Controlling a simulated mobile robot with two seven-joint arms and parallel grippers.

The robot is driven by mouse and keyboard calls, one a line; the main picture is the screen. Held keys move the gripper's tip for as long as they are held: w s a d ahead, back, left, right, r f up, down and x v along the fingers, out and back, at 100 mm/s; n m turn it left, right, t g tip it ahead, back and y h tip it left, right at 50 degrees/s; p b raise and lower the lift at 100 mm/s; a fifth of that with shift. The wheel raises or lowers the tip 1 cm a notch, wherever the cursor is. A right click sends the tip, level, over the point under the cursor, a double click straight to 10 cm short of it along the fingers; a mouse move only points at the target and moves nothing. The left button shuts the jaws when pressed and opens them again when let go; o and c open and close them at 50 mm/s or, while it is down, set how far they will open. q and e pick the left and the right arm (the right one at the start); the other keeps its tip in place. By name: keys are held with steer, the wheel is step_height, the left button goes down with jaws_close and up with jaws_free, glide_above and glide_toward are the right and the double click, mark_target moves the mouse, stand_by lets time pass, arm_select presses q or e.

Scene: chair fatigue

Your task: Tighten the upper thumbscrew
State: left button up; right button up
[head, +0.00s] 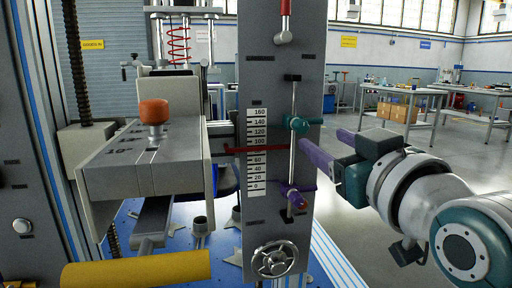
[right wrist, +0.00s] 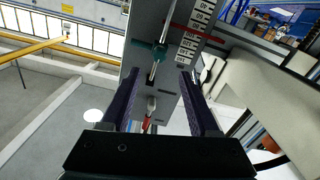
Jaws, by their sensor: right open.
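The upper thumbscrew (head: 299,124), a small teal knob, sits on a vertical metal rod on the grey panel, beside the scale. It also shows in the right wrist view (right wrist: 160,48), beyond the fingertips. A lower purple clamp with an orange-brown end (head: 297,199) sits further down the rod. My right gripper (head: 328,148) has purple fingers and is just right of the panel, slightly below the teal knob. In the right wrist view its fingers (right wrist: 158,82) are apart with nothing held between them. My left gripper is not in view.
The grey panel (head: 256,212) carries a white scale (head: 257,160), a red pointer (head: 270,149), a red handle (head: 285,9) above and a handwheel (head: 273,260) below. A grey machine block with an orange knob (head: 154,111) stands left. Workbenches are far right; open floor lies between.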

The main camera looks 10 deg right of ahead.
mark_target(303, 127)
steer(key=w+b, duration=0.2)
steer(key=w, duration=0.7)
steer(key=shift+w+a, duration=0.1)
steer(key=shift+r, duration=0.1)
jaws_close()
